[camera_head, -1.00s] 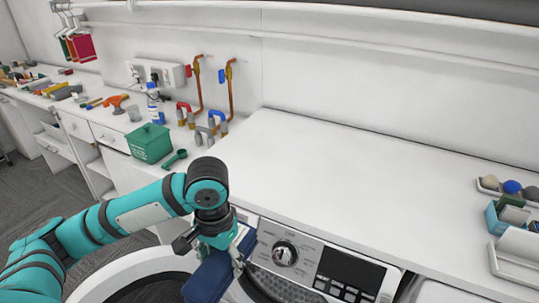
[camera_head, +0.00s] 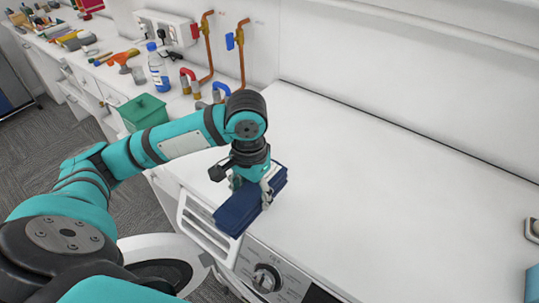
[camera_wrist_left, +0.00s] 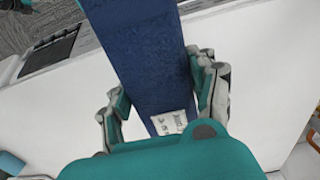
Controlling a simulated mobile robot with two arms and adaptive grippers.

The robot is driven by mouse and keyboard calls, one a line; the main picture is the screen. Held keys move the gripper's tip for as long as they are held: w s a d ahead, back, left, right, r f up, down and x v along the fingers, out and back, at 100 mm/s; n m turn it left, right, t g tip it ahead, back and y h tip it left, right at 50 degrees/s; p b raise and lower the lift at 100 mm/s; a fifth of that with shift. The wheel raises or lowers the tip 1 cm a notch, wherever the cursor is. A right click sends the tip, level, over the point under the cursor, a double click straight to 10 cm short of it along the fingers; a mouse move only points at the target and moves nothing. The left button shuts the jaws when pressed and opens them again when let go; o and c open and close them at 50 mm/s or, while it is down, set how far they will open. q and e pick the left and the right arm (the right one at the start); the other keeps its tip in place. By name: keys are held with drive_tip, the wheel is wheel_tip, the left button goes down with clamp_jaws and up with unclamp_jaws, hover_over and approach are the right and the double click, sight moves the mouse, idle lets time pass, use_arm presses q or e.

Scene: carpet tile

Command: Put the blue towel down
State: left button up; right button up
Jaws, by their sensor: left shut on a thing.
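The blue towel (camera_head: 240,212) is a folded dark blue bundle at the front left edge of the white countertop (camera_head: 340,170). My left gripper (camera_head: 252,190) is shut on the towel from above, a finger on each side. In the left wrist view the towel (camera_wrist_left: 150,60) runs between the two fingers (camera_wrist_left: 160,100) and shows a small white label. The towel's near end reaches over the counter's edge above the washing machine (camera_head: 265,278). I cannot tell whether its underside touches the counter. My right gripper is not in view.
A green box (camera_head: 143,112), a water bottle (camera_head: 157,68) and pipes with red and blue valves (camera_head: 238,40) stand behind and left of my arm. The washer's round door (camera_head: 160,262) hangs open below. The counter to the right is largely clear.

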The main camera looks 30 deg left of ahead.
use_arm(q)
drive_tip(key=w+a, duration=0.1)
drive_tip(key=w+a+p, duration=0.1)
drive_tip(key=shift+w+a+r, duration=0.1)
drive_tip(key=shift+w+r, duration=0.2)
drive_tip(key=shift+w, duration=0.1)
drive_tip(key=w+a+p, duration=0.1)
drive_tip(key=w, duration=0.2)
drive_tip(key=w+a+f+p, duration=0.1)
drive_tip(key=w+a, duration=0.1)
drive_tip(key=w, duration=0.1)
drive_tip(key=w+a+p, duration=0.1)
drive_tip(key=w, duration=0.2)
drive_tip(key=shift+w+a+f, duration=0.2)
drive_tip(key=shift+w+f, duration=0.05)
drive_tip(key=shift+f, duration=0.05)
drive_tip(key=shift+f+p, duration=0.2)
drive_tip(key=shift+p, duration=0.1)
wheel_tip(320, 180, down, 3)
drive_tip(key=shift+p, duration=0.75)
drive_tip(key=shift+f, duration=0.15)
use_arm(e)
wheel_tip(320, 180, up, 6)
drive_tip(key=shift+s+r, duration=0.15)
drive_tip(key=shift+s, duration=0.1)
use_arm(q)
drive_tip(key=o, duration=1.3)
drive_tip(key=shift+f, duration=0.1)
drive_tip(key=shift+o, duration=0.2)
